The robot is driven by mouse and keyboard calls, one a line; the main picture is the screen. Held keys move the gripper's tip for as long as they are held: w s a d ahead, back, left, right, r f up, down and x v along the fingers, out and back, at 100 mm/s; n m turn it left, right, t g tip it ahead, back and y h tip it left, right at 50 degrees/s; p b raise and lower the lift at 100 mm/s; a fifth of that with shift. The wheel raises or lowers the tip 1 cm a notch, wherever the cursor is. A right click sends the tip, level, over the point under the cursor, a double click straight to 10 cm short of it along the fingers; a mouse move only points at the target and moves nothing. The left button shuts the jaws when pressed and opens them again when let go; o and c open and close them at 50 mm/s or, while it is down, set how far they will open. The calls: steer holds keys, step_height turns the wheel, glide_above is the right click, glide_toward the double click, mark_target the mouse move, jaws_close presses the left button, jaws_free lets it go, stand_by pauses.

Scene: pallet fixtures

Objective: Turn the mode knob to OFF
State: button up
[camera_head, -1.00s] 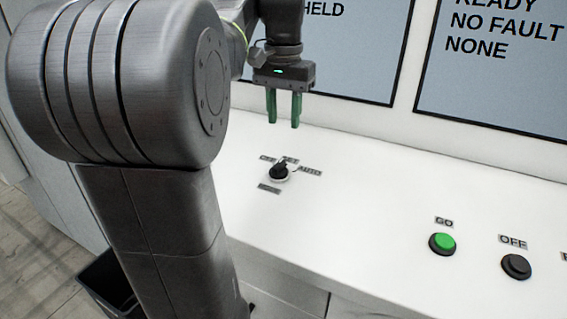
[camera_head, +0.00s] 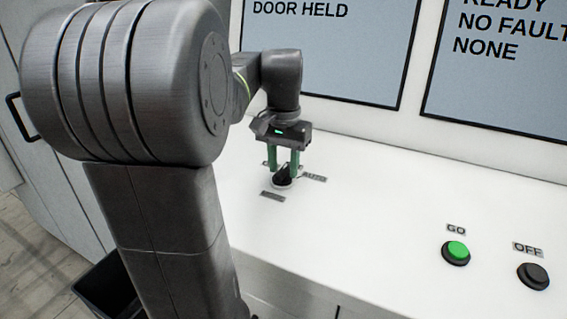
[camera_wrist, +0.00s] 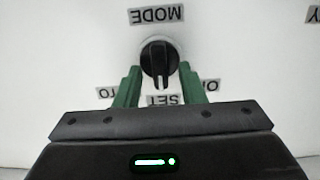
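The black mode knob (camera_head: 281,177) sits on a pale round base on the white console top. In the wrist view the knob (camera_wrist: 160,60) has its grip bar lined up with the SET label (camera_wrist: 163,100). The MODE label (camera_wrist: 156,15) is on the opposite side. The AUTO label (camera_wrist: 106,92) is partly hidden at left, and a label starting with O (camera_wrist: 212,85) is cut off by my gripper at right. My gripper (camera_head: 283,166) points down over the knob, its two green fingers apart, one on either side of it. I cannot tell whether they touch it.
A green GO button (camera_head: 457,252) and a black OFF button (camera_head: 534,275) stand to the right on the console. Two display panels (camera_head: 330,60) are on the upright wall behind. A dark bin (camera_head: 105,285) is on the floor at lower left. The console between knob and buttons is clear.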

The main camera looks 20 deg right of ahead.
jaws_close()
steer(key=shift+r+n+p, duration=0.1)
steer(key=shift+n+p, duration=0.25)
steer(key=shift+n, duration=0.05)
steer(key=n+p, duration=0.2)
steer(key=n, duration=0.1)
steer(key=shift+w+a, duration=0.1)
steer(key=n+p, duration=0.2)
steer(key=n, duration=0.3)
steer(key=shift+a, duration=0.1)
steer(key=shift+n, duration=0.3)
jaws_free()
